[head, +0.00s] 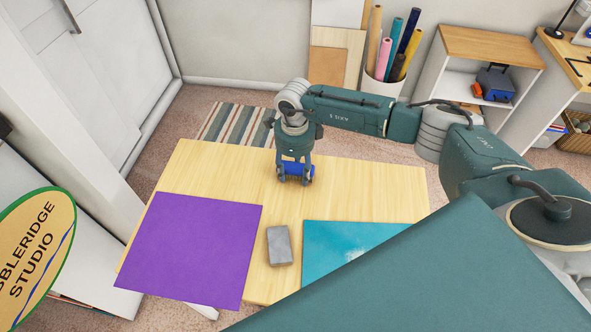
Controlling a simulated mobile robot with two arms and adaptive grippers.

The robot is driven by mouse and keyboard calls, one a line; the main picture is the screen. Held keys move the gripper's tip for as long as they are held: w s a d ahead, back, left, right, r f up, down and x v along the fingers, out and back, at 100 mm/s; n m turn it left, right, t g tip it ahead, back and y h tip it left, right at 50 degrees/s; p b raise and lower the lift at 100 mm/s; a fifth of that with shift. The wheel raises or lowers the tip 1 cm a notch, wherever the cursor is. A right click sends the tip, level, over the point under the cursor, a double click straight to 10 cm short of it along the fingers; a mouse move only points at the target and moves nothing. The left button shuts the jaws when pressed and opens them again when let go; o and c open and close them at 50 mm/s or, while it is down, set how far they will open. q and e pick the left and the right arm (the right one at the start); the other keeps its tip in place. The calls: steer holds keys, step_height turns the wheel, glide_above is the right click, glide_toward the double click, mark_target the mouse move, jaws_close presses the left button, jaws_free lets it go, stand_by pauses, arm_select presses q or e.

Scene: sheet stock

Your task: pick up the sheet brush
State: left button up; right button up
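My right gripper (294,179) points down over the far part of the wooden table (370,185). Its two fingers stand apart, one on each side of a small blue thing (295,169) that looks like the sheet brush. I cannot tell whether the fingers press on it, or whether it rests on the table or is just above it. The gripper hides part of it. My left gripper is not in view.
A purple sheet (190,245), a grey block (279,246) and a teal sheet (345,243) lie on the table's near half. Behind are a striped rug (232,124), a white bin (382,84) of rolls and a shelf (490,45). My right arm covers the lower right.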

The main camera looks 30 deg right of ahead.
mark_target(295, 169)
steer(key=c, duration=0.5)
steer(key=shift+r, duration=0.1)
steer(key=shift+w+r+b, duration=0.1)
steer(key=shift+r+b, duration=0.2)
steer(key=shift+r, duration=0.25)
steer(key=shift+r+b, duration=2.85)
steer(key=shift+r, duration=6.55)
